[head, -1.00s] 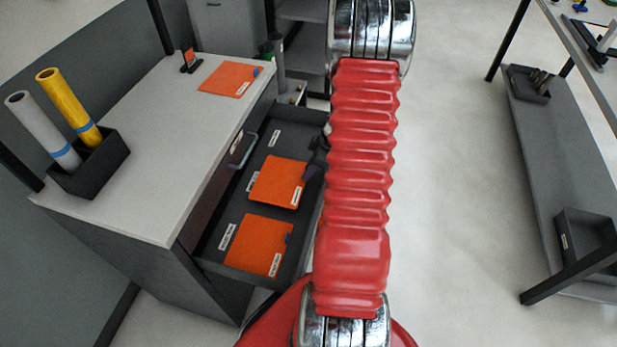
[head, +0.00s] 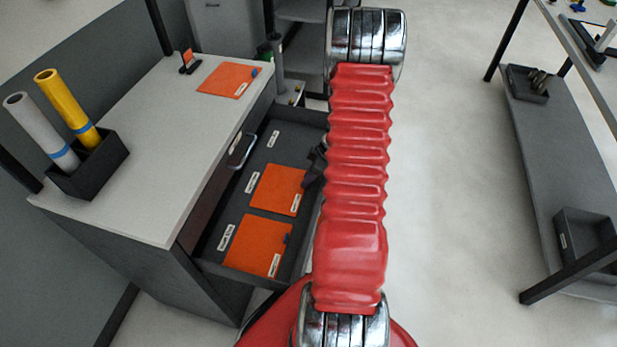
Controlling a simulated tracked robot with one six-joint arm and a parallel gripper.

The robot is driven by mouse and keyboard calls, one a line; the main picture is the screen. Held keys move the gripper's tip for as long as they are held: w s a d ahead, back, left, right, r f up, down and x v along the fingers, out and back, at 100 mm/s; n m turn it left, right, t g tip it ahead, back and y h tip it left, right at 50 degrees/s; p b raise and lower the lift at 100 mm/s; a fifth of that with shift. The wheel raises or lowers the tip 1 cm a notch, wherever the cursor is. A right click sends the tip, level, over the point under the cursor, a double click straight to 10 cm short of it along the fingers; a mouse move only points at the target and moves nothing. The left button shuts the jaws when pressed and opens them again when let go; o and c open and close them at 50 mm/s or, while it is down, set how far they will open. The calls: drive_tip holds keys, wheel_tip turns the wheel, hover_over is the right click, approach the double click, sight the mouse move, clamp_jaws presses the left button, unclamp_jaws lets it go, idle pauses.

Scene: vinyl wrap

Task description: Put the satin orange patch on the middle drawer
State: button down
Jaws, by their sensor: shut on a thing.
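Two orange patches lie in view in the open dark drawer (head: 262,155) of the grey cabinet. One patch (head: 274,187) is at the drawer's middle, and the other patch (head: 254,243) is at its near end. My gripper (head: 314,170) is dark, partly hidden behind my red arm, and shut at the right edge of the middle patch. I cannot tell whether this patch touches the drawer floor. A third orange patch (head: 224,79) lies on the cabinet top. The small labels are unreadable, so I cannot tell which patch is satin. A closed dark reddish drawer front (head: 207,203) has a handle.
A black holder (head: 92,168) on the near left of the cabinet top holds a grey roll (head: 40,128) and a yellow roll (head: 68,105). A small dark stand (head: 188,62) is at the back. A grey shelf rack (head: 572,170) stands right, with clear floor between.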

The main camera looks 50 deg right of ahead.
drive_tip(key=c, duration=1.5)
unclamp_jaws()
drive_tip(key=v, duration=1.2)
